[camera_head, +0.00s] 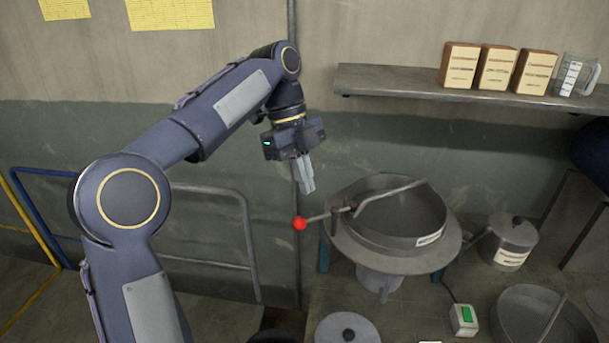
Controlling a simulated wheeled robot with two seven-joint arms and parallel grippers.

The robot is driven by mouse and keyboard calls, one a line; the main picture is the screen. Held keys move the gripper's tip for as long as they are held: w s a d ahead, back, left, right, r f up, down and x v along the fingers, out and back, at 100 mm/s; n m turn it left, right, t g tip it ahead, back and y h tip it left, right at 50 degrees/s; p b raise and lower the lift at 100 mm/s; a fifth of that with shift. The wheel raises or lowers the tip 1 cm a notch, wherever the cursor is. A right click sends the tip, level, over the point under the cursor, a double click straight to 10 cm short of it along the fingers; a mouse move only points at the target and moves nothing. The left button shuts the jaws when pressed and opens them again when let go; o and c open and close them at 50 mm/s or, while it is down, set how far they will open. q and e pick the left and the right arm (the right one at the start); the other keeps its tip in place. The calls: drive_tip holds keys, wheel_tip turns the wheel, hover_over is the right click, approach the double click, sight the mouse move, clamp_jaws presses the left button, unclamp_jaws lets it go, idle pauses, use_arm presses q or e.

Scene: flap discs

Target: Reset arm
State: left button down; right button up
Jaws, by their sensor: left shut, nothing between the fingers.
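My left gripper (307,187) hangs from my left arm in the upper middle of the head view, pointing down. Its grey fingers are shut together with nothing between them. It is above and a little right of a red ball knob (300,223) at the end of a lever. The lever (328,215) runs right to a round grey metal pan (370,250) with a raised cylindrical wall. Whether the fingertips are nearer to me than the knob is hard to tell, but a gap shows between them. My right gripper is not in view.
A wall shelf (400,85) holds several brown boxes and a clear measuring jug (577,77). A lidded pot (508,243) stands right of the pan. A small box with a green switch (464,319), a bowl (540,318) and a round lid (345,330) lie in front. A grey rail (245,230) stands left.

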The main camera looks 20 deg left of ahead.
use_arm(q)
drive_tip(key=shift+w, duration=0.1)
idle(0.4)
drive_tip(key=s+d+f+n+t, duration=0.1)
drive_tip(key=s+f+n+t, duration=0.2)
drive_tip(key=s+f+n, duration=0.5)
drive_tip(key=s+d+f+n+t, duration=0.1)
drive_tip(key=s+f+n+t, duration=0.3)
drive_tip(key=s+f+n, duration=0.4)
drive_tip(key=s+n, duration=0.7)
drive_tip(key=shift+s+n, duration=0.15)
drive_tip(key=shift+n, duration=0.15)
drive_tip(key=shift+d, duration=0.1)
